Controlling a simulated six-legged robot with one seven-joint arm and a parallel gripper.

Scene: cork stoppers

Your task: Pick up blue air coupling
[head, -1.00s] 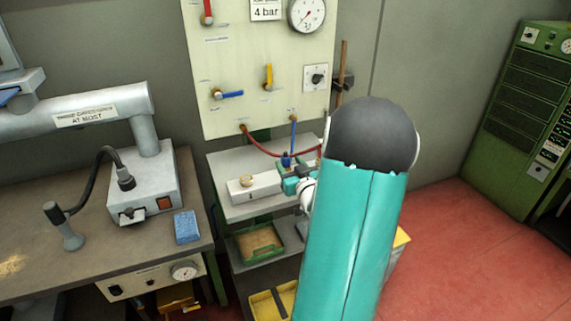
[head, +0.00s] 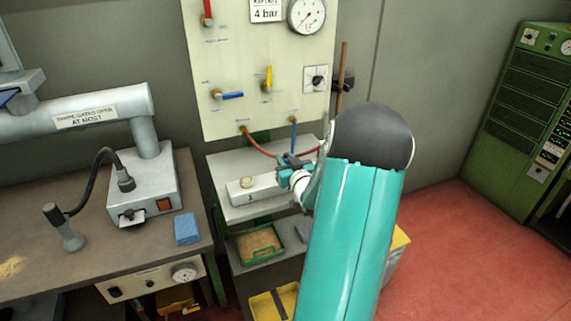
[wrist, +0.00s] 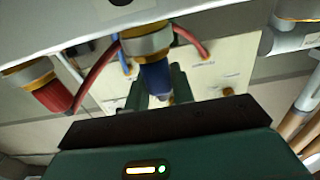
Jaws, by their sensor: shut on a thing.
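The blue air coupling (wrist: 155,78), a blue body with a brass collar, shows in the middle of the wrist view between my fingers. My gripper (wrist: 157,92) is shut on it. In the head view my gripper (head: 289,164) is above the grey shelf, in front of the pale panel, and the coupling is too small there to make out clearly. A red coupling (wrist: 52,92) with a brass collar is to the left in the wrist view, apart from my fingers. I cannot tell whether the blue collar touches the pale surface behind it.
The panel (head: 222,118) carries valves, a gauge (head: 307,14) and red and blue hoses close to my gripper. A white box (head: 256,188) lies on the shelf (head: 222,158). A workbench with a blue sponge (head: 187,228) is at left.

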